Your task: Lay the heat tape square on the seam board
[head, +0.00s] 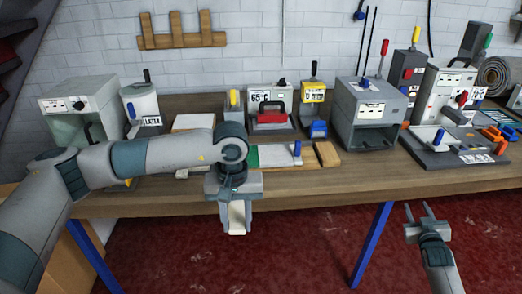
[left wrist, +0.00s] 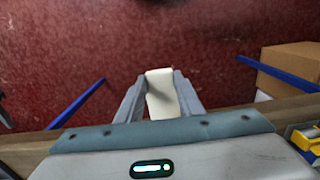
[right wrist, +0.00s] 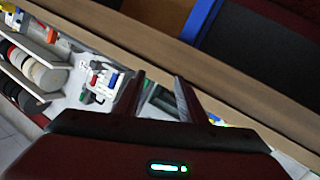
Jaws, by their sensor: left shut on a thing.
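My left gripper (head: 238,205) is in front of the workbench's front edge, pointing down, shut on a cream-white strip that looks like the heat tape (head: 237,217). The left wrist view also shows the strip (left wrist: 161,95) between both fingers (left wrist: 160,90), over the red floor. What looks like the seam board (head: 272,156) lies flat on the bench behind this gripper, pale with a green end and a blue-knobbed piece; my left arm hides part of it. My right gripper (head: 421,213) is open and empty, in front of the bench at the right.
The wooden workbench (head: 330,183) carries several machines behind the board, including a grey box unit (head: 368,115) and a red-handled unit (head: 270,108). A wooden block (head: 327,154) sits at the board's right end. A grey press-like device (head: 455,148) stands right. The bench's front strip is clear.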

